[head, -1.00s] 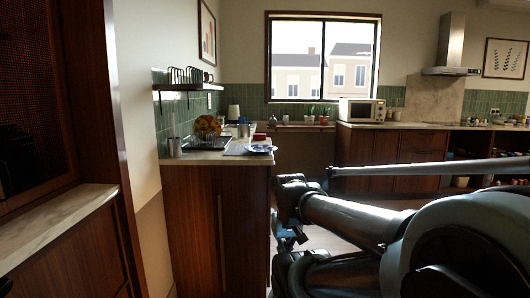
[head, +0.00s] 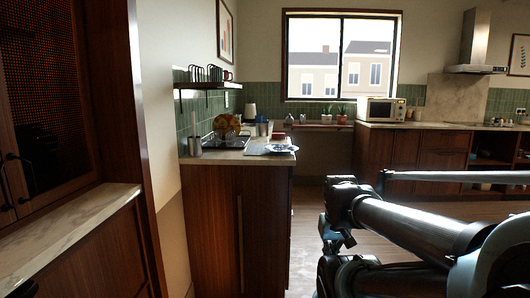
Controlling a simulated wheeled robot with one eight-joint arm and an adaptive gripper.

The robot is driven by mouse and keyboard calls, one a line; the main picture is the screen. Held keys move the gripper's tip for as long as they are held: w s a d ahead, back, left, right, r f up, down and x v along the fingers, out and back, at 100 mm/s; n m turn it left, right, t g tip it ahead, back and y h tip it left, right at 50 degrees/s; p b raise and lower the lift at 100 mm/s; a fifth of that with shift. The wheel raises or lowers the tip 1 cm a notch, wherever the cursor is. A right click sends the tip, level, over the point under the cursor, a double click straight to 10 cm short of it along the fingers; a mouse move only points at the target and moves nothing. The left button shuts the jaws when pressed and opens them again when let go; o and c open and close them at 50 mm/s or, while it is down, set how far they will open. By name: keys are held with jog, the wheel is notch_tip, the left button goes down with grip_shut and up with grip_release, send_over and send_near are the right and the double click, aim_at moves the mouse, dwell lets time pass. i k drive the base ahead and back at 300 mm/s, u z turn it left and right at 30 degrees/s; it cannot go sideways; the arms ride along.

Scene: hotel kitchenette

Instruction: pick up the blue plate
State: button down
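A plate with a bluish tint (head: 281,149) lies near the right edge of the counter (head: 218,159) on the left, at some distance from me. Its surface is small and partly washed out by window light. My arm reaches in from the lower right. My gripper (head: 336,241) seems to be at the arm's left end, small and dark, low in front of the cabinet's right side. It is well short of the plate and not touching it. Its fingers are too unclear to show whether they are open or shut.
A metal cup (head: 194,145), a rack with a round orange-brown item (head: 226,125) and a blue cup (head: 262,129) stand on the same counter. A tall cabinet (head: 55,110) borders the left. Open wooden floor (head: 308,215) lies right of the counter.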

aim_at(279, 148)
jog(key=i, duration=0.95)
